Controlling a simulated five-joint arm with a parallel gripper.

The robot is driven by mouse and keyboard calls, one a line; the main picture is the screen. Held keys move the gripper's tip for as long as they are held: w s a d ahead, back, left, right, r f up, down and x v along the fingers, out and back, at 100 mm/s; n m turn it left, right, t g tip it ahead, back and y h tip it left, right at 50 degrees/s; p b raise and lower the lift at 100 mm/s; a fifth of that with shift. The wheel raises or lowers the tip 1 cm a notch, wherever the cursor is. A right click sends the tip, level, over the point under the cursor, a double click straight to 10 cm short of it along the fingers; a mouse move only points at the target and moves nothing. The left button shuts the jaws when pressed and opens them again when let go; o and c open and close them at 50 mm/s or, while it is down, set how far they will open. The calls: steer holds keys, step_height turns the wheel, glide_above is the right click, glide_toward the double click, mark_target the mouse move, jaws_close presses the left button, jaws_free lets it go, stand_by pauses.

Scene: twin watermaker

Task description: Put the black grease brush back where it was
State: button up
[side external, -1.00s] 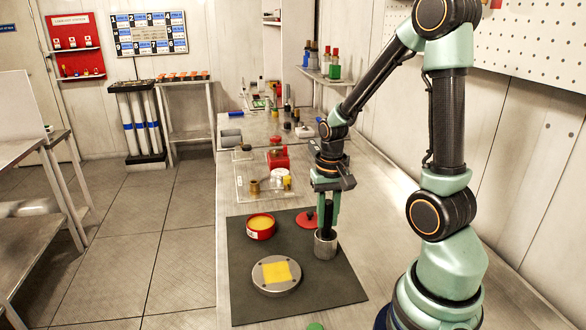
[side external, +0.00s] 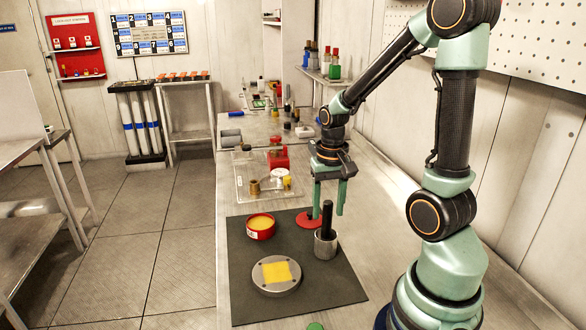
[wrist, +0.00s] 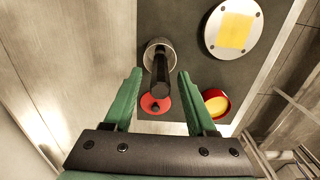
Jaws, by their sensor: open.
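The black grease brush (side external: 327,220) stands upright in a grey metal cup (side external: 325,245) on the dark mat, with its handle sticking up out of the cup. In the wrist view the brush handle (wrist: 160,72) rises from the cup (wrist: 158,47) toward the camera. My gripper (side external: 328,207) is open and empty, above and just behind the cup. Its green fingers (wrist: 158,75) are spread wide on either side of the brush in the wrist view, not touching it. The brush's lower end is hidden inside the cup.
On the mat (side external: 240,305) are a round plate with a yellow patch (side external: 277,273), a red tin of yellow grease (side external: 261,227) and its red lid (side external: 306,220). A clear tray (side external: 262,185) with small parts lies behind. Bare bench is on the right.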

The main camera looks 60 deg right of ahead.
step_height(320, 180, up, 9)
steer(key=shift+f, duration=0.1)
steer(key=shift+a+r, duration=0.1)
steer(key=shift+r, duration=0.15)
steer(key=w+a+r+n+t, duration=0.1)
steer(key=a+r+n+t, duration=0.1)
steer(key=a+n, duration=0.2)
steer(key=a+r+n+t, duration=0.2)
steer(key=a+n, duration=0.3)
steer(key=a, duration=0.5)
steer(key=shift+w+t, duration=0.35)
steer(key=shift+t, duration=0.45)
